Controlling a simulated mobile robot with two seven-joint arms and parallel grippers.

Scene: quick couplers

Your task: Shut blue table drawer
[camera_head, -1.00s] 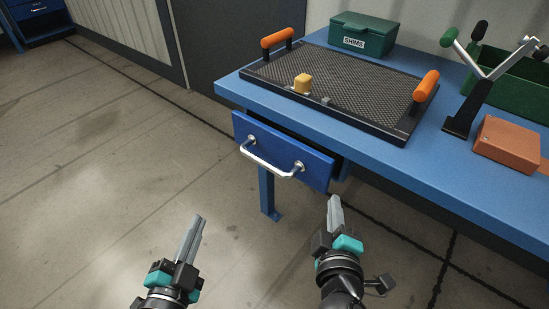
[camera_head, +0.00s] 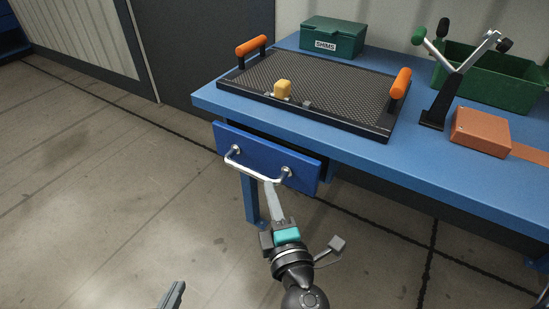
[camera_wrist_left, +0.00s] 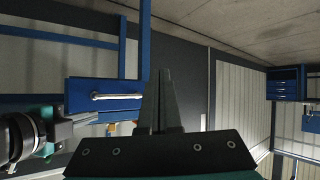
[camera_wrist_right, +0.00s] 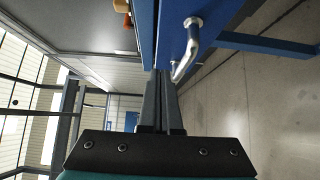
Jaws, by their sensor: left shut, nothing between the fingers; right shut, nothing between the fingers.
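The blue table drawer (camera_head: 262,158) sits under the near left edge of the blue table (camera_head: 349,152) and stands out from it part way, with a dark gap above its front. Its silver bar handle (camera_head: 258,174) faces me. My right gripper (camera_head: 270,186) is shut and empty, its fingertips right at the handle's right end; I cannot tell whether they touch. In the right wrist view the handle (camera_wrist_right: 189,52) lies just beyond the fingertips. My left gripper (camera_head: 177,288) is shut and empty, low at the bottom edge, away from the drawer. The drawer also shows in the left wrist view (camera_wrist_left: 80,92).
The floor left of the table is clear.

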